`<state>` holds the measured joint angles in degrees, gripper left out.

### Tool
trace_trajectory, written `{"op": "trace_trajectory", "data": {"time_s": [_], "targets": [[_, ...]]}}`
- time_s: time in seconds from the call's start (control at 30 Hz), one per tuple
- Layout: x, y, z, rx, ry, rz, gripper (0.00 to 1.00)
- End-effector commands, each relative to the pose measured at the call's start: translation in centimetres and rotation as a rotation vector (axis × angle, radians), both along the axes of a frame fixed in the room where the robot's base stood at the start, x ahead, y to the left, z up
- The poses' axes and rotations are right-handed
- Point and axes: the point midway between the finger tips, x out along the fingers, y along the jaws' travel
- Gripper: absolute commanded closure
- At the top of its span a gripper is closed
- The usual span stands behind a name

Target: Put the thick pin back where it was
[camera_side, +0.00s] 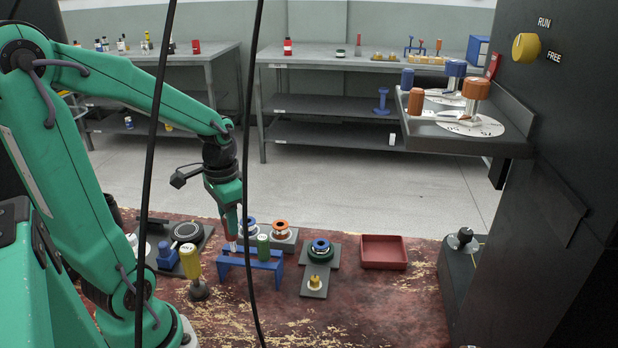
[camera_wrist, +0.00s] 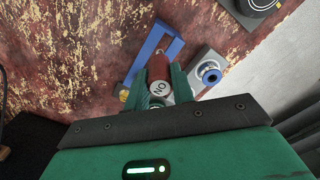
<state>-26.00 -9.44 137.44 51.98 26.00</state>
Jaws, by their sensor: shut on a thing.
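My gripper (camera_side: 232,236) is at the left end of the blue rack (camera_side: 272,266) in the side view, pointing down.
A yellow-handled tool (camera_side: 190,262) stands left of the rack. Spools with a blue ring (camera_side: 249,229) and an orange ring (camera_side: 280,229) sit close behind. A green-and-blue ringed part (camera_side: 320,250), a brass piece (camera_side: 314,283) and a red tray (camera_side: 384,252) lie right. The front right bench is clear.

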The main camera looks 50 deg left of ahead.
Motion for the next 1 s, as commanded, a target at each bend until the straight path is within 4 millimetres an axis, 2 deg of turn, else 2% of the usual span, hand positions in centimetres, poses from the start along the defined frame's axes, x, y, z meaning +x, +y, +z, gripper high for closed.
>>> {"op": "trace_trajectory", "data": {"time_s": [0.17, 0.6, 1.0], "targets": [[0.0, 0.0, -0.2, 0.000, 0.001, 0.000, 0.96], [0.0, 0.0, -3.9, -0.001, 0.002, 0.000, 0.96], [0.0, 0.0, -4.2, 0.000, 0.001, 0.000, 0.96]]}}
